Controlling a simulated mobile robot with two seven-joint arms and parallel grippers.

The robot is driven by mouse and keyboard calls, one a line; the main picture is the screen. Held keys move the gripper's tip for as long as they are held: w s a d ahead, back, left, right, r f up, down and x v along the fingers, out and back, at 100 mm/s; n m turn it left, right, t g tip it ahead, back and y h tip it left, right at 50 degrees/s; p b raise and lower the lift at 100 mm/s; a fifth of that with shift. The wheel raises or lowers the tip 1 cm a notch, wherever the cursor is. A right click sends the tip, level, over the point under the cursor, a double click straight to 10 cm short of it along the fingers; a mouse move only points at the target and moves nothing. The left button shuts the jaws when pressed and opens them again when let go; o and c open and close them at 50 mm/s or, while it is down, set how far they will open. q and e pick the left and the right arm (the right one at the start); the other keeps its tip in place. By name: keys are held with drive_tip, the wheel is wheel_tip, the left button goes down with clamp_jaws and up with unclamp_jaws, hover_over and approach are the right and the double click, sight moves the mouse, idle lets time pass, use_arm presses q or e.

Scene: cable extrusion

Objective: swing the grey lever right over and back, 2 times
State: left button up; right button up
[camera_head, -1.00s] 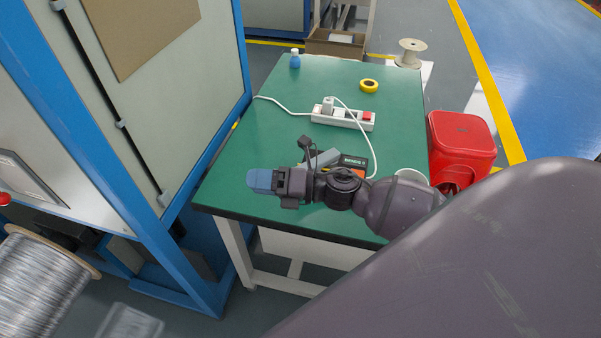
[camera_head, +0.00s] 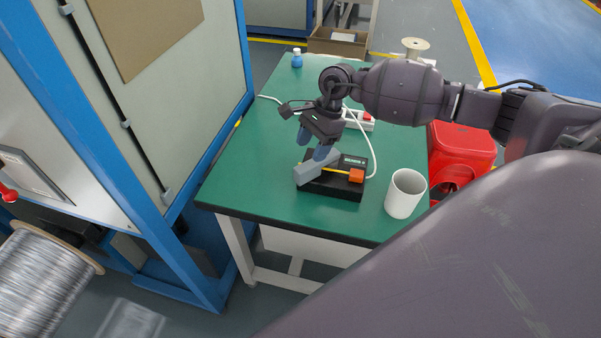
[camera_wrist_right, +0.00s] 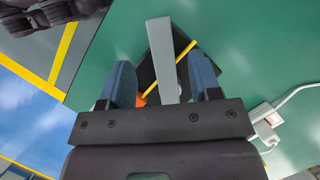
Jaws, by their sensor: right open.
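The grey lever (camera_head: 317,167) is a flat bar on a black device (camera_head: 335,187) with a yellow strip and an orange block (camera_head: 356,175), on the green table (camera_head: 260,215). The bar lies at the device's left side and slants up to the right. My right gripper (camera_head: 315,148) points down at the lever from behind, its blue fingers close to it. In the right wrist view, the lever (camera_wrist_right: 163,65) runs between the two open fingers of the gripper (camera_wrist_right: 160,80), with a gap on each side. My left gripper is not in view.
A white mug (camera_head: 405,194) stands right of the device. A power strip (camera_head: 362,120) with a white cable lies behind, partly hidden by my arm. A blue-capped bottle (camera_head: 297,58) is at the far left. A red bin (camera_head: 462,150) stands beyond the right edge.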

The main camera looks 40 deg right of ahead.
sight(303, 167)
drive_tip(key=x, duration=0.9)
drive_tip(key=shift+c, duration=0.4)
clamp_jaws()
